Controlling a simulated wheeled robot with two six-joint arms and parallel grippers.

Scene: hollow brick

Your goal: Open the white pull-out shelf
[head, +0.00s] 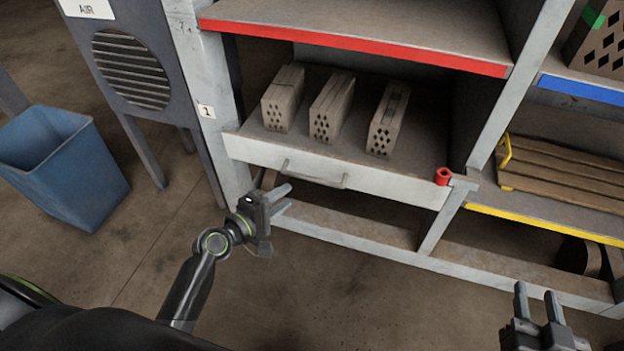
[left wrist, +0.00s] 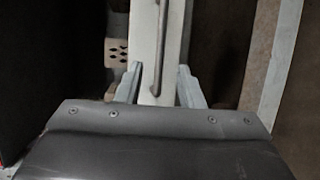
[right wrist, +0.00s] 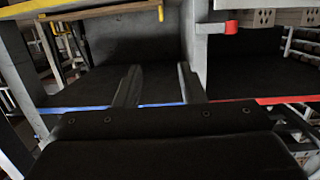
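The white pull-out shelf (head: 390,185) has a white front with a grey bar handle (head: 314,178) and carries three hollow bricks (head: 333,105). My left gripper (head: 283,200) is open and empty in front of the shelf, just below and left of the handle. In the left wrist view the handle (left wrist: 163,50) runs upright between and beyond the open fingers (left wrist: 165,85); I cannot tell whether they touch it. My right gripper (head: 537,292) is open and empty at the lower right, apart from the shelf. It also shows open in the right wrist view (right wrist: 158,85).
A red cylindrical piece (head: 442,176) sits at the shelf's right front corner. A red-edged shelf (head: 360,50) is above. A yellow-edged shelf (head: 550,222) with wooden boards is at right. A blue bin (head: 65,160) stands at left. The floor in front is clear.

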